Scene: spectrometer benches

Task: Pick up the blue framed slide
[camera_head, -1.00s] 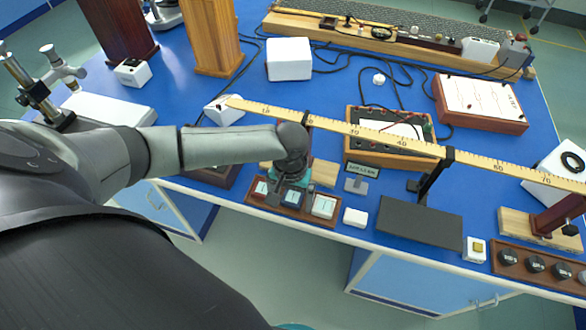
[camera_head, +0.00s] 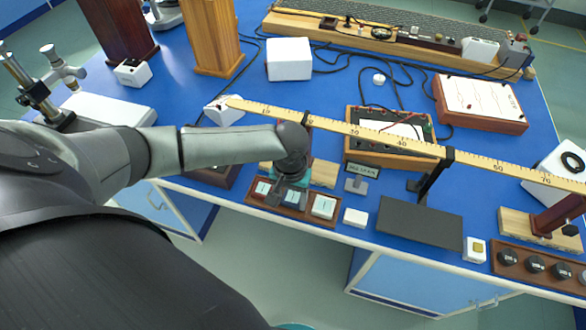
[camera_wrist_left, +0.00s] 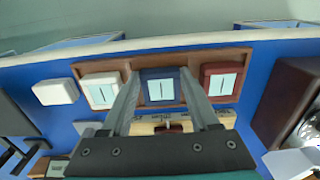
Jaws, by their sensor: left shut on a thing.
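The blue framed slide (camera_wrist_left: 160,88) is in the middle slot of a brown wooden tray (camera_wrist_left: 150,56) in the left wrist view; in the head view it is partly covered. My left gripper (camera_head: 281,197) points down over the tray, its two fingers on either side of the blue frame and shut on it. I cannot tell any lift out of the slot. A white framed slide (camera_wrist_left: 101,89) and a red framed slide (camera_wrist_left: 221,83) sit in the slots on either side. My right gripper is not in view.
A small white block (camera_head: 355,217) and a dark flat plate (camera_head: 420,222) lie right of the tray. A long yellow ruler (camera_head: 375,132) runs above the bench behind my gripper. The tray stands close to the bench's front edge.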

